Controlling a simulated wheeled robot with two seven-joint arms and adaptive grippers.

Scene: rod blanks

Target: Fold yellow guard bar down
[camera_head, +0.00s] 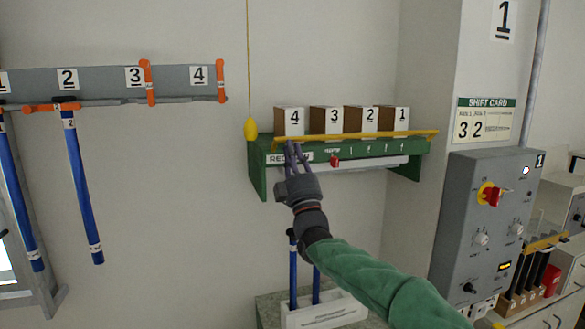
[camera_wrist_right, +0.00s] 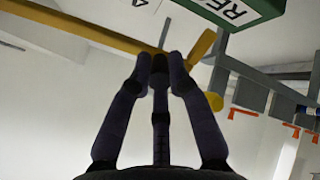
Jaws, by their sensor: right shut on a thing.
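The yellow guard bar (camera_head: 375,134) runs level along the front of the green shelf (camera_head: 257,165), across the lower part of the numbered boxes. In the right wrist view the bar (camera_wrist_right: 85,29) comes in from the upper left and reaches the fingertips. My right gripper (camera_head: 291,152) is at the left end of the bar, in front of the shelf's label, and is shut on the bar. Its fingers (camera_wrist_right: 160,62) meet at the bar in the wrist view; the exact contact is partly hidden. My left gripper is not in view.
Boxes 4 (camera_head: 291,121), 3, 2 and 1 stand on the shelf. A yellow pull knob (camera_head: 251,130) hangs just left of it. Blue rods (camera_head: 82,185) hang from the rack at left. A grey control panel (camera_head: 480,220) stands at right. Bare wall lies between rack and shelf.

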